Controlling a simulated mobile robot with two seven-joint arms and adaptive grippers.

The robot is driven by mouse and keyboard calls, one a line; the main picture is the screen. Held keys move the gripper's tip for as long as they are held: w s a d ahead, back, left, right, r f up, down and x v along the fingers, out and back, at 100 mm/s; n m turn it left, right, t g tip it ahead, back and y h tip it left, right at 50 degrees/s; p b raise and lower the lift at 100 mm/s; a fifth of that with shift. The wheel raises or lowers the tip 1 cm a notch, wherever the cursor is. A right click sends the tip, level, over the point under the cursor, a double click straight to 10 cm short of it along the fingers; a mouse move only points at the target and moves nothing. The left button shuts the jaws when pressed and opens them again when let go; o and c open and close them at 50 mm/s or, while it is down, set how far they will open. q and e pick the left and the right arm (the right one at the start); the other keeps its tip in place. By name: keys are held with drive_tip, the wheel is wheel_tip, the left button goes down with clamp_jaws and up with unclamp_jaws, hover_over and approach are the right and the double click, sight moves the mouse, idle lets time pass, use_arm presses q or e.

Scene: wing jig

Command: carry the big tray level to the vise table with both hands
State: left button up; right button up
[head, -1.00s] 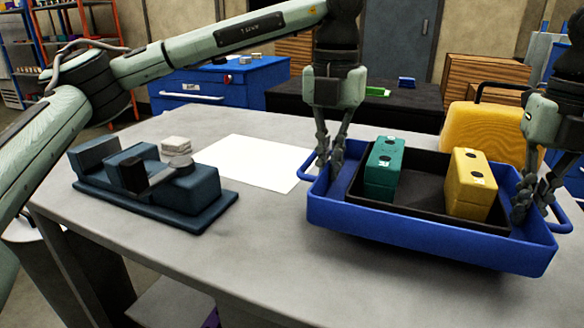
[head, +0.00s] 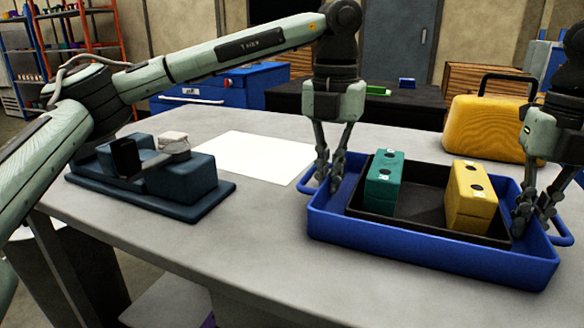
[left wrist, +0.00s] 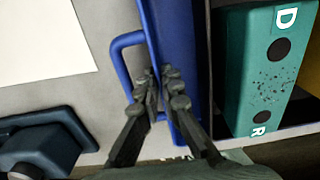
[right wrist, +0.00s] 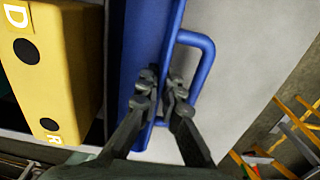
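The big blue tray (head: 420,258) is level at the right of the grey table; I cannot tell whether it touches the top. It holds a black inner tray (head: 420,222) with a teal block (head: 384,183) and a yellow block (head: 470,198). My left gripper (head: 329,187) pinches the tray's left wall beside the handle; the left wrist view shows its fingers (left wrist: 162,78) on both sides of the wall. My right gripper (head: 525,218) pinches the right wall likewise, its fingers (right wrist: 162,85) beside the blue handle (right wrist: 205,55). The dark blue vise (head: 195,178) stands on the same table.
A white sheet (head: 252,157) lies between the vise and the tray. A yellow case (head: 490,125) stands behind the tray. Bare table (head: 255,235) shows in front of the sheet. A blue cabinet (head: 275,78) and a dark bench (head: 420,108) stand beyond.

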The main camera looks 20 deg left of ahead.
use_arm(q)
drive_tip(key=o, duration=0.4)
use_arm(e)
drive_tip(key=o, duration=0.4)
drive_tip(key=shift+r, duration=0.1)
use_arm(q)
drive_tip(key=shift+o, duration=0.2)
use_arm(e)
drive_tip(key=shift+o, duration=0.2)
use_arm(q)
drive_tip(key=shift+r, duration=0.1)
wheel_tip(320, 180, up, 8)
drive_tip(key=shift+f, duration=0.15)
use_arm(e)
drive_tip(key=shift+r, duration=0.2)
wheel_tip(320, 180, up, 12)
drive_tip(key=shift+f, duration=0.15)
use_arm(q)
drive_tip(key=shift+s, duration=0.1)
use_arm(e)
drive_tip(key=shift+f, duration=0.1)
